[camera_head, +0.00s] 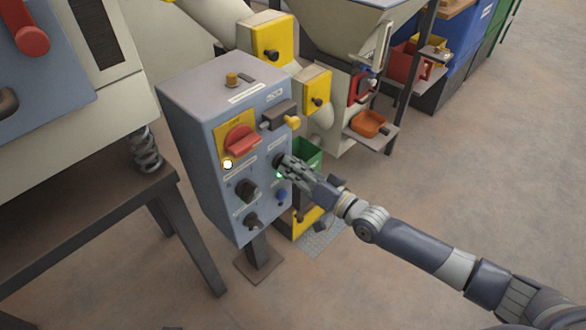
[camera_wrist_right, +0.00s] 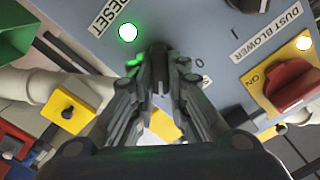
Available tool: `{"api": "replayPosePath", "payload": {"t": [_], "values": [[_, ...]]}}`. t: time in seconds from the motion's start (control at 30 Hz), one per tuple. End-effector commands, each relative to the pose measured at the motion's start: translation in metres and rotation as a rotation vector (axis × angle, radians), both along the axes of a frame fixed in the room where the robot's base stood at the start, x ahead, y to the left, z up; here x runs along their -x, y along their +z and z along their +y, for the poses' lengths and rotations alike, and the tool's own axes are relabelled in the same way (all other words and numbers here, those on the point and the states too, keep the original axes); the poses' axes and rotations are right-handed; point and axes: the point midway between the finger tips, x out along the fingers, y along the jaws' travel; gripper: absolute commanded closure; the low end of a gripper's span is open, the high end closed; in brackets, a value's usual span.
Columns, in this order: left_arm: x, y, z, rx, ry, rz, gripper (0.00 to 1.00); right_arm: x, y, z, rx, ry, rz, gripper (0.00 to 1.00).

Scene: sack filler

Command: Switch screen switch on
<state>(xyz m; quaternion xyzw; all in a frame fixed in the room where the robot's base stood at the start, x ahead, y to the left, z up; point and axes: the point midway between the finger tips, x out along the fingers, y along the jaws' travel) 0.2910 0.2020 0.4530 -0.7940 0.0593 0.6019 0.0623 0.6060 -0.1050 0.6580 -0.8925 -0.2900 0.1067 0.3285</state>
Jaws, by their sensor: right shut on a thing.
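The grey-blue control box (camera_head: 208,145) stands on a post, and its front panel carries several switches. My right gripper (camera_head: 284,162) is at the right part of this panel, shut on a small black switch knob (camera_head: 277,159). In the wrist view the knob (camera_wrist_right: 159,70) is between the fingers of my right gripper (camera_wrist_right: 160,84). The knob's label is mostly hidden by the fingers; a "0" shows beside it. A green lamp (camera_wrist_right: 128,32) glows close to the knob, and it also shows in the head view (camera_head: 279,175). My left gripper is not in view.
A red rotary switch (camera_head: 241,139) on a yellow plate has a lit lamp (camera_head: 228,164). Black knobs (camera_head: 246,189) and a blue button (camera_head: 281,195) are nearby. A yellow-tipped lever (camera_head: 292,123) juts out above the gripper. Floor at right is clear.

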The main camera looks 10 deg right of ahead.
Motion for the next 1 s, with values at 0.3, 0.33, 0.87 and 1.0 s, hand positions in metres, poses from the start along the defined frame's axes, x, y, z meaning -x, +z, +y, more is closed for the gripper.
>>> {"api": "replayPosePath", "payload": {"t": [0.3, 0.33, 0.87, 1.0], "values": [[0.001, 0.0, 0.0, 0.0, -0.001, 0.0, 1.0, 0.0, -0.001, 0.0, -0.008, -0.001, 0.008, 1.0], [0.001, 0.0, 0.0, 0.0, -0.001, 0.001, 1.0, 0.0, -0.001, 0.0, -0.008, -0.001, 0.008, 1.0], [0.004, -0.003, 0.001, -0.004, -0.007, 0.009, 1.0, 0.002, -0.001, -0.001, -0.006, 0.0, 0.006, 0.65], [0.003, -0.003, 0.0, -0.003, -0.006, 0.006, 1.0, 0.014, -0.002, -0.01, -0.005, 0.0, 0.007, 0.65]]}}
